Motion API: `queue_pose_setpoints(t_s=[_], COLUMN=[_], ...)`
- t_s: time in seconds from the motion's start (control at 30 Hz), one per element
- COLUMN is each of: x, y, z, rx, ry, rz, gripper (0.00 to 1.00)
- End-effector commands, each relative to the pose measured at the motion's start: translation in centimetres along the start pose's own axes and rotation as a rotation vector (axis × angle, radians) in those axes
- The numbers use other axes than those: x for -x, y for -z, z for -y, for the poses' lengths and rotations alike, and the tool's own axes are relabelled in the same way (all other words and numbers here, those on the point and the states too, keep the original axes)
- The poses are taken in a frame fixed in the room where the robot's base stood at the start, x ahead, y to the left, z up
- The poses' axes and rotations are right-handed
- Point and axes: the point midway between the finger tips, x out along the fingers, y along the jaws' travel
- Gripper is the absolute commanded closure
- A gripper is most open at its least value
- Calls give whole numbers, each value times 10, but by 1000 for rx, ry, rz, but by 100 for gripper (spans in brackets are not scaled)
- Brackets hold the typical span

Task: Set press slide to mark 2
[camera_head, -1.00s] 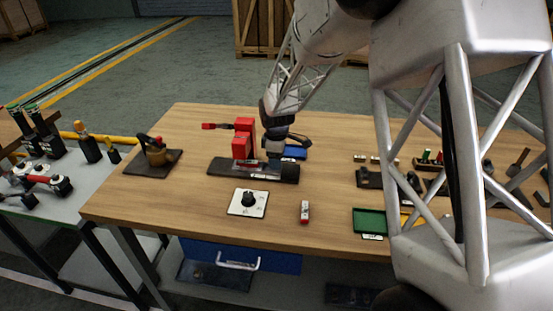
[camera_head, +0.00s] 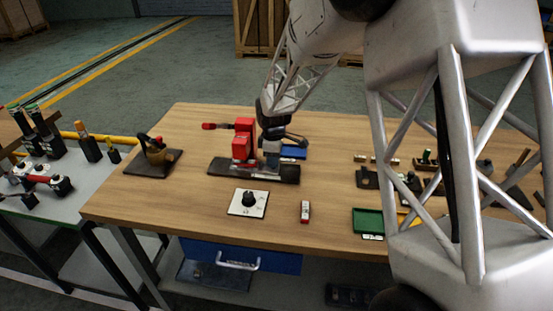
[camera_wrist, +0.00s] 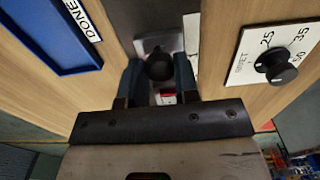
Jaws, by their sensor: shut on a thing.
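The red press (camera_head: 242,144) stands on a dark base plate (camera_head: 222,167) at the middle left of the table, its red-ended lever (camera_head: 210,126) pointing left. My gripper (camera_head: 271,157) is low over the right part of this base, just right of the red body. In the wrist view, my gripper (camera_wrist: 158,72) has its two fingers on either side of a dark round knob (camera_wrist: 160,67) and is shut on it. A silvery plate (camera_wrist: 158,42) lies beyond the knob. A white strip (camera_wrist: 191,35) shows beside it; its marks are unreadable. The fingers partly hide the slide.
A white dial plate with a black knob (camera_head: 249,198) lies in front of the press. A small red-and-white item (camera_head: 304,211) and a green tray (camera_head: 368,222) are to the right. A blue tray (camera_head: 294,152) labelled DONE is just behind the gripper. Fittings stand further right.

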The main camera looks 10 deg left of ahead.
Motion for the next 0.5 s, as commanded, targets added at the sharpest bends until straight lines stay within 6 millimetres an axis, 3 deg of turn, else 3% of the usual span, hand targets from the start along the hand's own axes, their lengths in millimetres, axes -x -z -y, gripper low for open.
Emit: queue_pose_setpoints(t_s=[0.23, 0.5], x=[1, 1], y=[31, 35], z=[0, 0], rx=[2, 1], ry=[-2, -2], rz=[-1, -2], gripper=[100, 100])
